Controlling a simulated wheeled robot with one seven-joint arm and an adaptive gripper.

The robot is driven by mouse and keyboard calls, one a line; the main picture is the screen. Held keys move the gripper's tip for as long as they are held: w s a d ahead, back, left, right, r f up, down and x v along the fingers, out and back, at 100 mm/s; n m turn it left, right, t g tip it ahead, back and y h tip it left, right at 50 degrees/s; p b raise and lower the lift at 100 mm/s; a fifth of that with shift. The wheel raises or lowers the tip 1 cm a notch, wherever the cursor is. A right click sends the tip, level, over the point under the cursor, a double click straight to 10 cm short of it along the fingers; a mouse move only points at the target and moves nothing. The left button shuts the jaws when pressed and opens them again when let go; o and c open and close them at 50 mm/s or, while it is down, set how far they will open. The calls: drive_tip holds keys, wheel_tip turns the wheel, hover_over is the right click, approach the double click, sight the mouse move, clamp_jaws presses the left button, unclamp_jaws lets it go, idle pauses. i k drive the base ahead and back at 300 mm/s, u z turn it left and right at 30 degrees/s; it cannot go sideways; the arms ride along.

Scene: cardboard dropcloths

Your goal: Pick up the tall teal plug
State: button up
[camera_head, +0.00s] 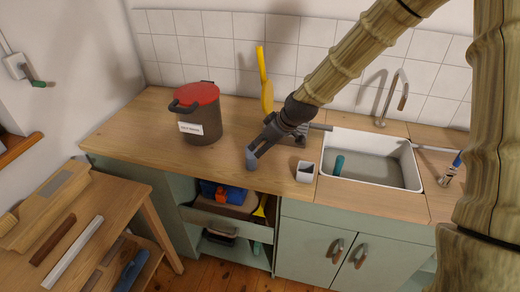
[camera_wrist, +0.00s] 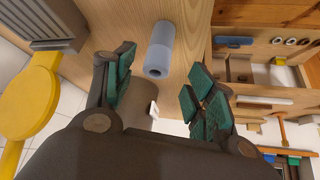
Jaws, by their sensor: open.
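A blue-grey upright cylinder (camera_head: 251,159) with a hole in its top stands near the counter's front edge. It also shows in the wrist view (camera_wrist: 159,48), ahead of the gap between my fingers. A teal, rounded upright piece (camera_head: 339,165) stands in the white sink (camera_head: 373,182); it is the more clearly teal of the two. I cannot tell for sure which is the plug. My gripper (camera_head: 257,147) is open and empty, tilted down just behind the cylinder. Its green-padded fingers (camera_wrist: 160,88) are spread apart in the wrist view. Contact with the cylinder is unclear.
A dark pot with a red lid (camera_head: 197,94) stands left of my gripper. A small white-rimmed square cup (camera_head: 305,172) is to its right. A yellow tool (camera_head: 264,80) leans at the wall. A brush (camera_head: 451,170) lies right of the sink. Front-left counter is clear.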

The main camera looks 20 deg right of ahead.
sight(340, 160)
drive_tip(key=z, duration=1.25)
